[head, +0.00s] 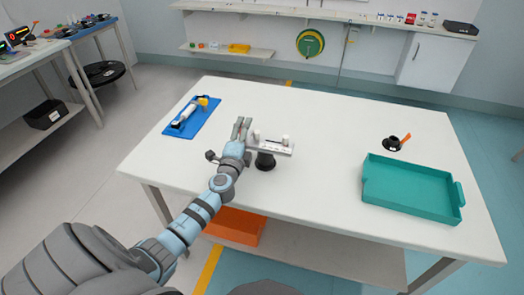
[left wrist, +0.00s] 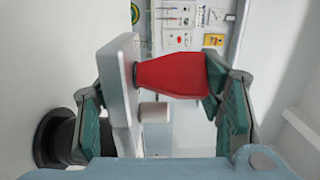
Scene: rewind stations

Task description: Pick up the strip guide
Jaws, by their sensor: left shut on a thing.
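The strip guide (head: 274,148) looks like a pale grey plate with short white posts at the table's middle. In the left wrist view its grey plate (left wrist: 118,85) is seen nearly edge-on, with a white post (left wrist: 154,112) and a tapered red part (left wrist: 172,75) beside it. My left gripper (head: 242,128) is at the plate's left end. In the left wrist view its green fingers are shut with the plate and red part between them. A black round stand (head: 265,161) is under the plate; I cannot tell if they touch. My right gripper is not in view.
A blue mat (head: 178,127) with a white and yellow tool lies at the table's left. A teal tray (head: 410,187) and a small black holder with an orange piece (head: 392,144) are at the right. An orange bin (head: 235,227) is below. The table's centre right is clear.

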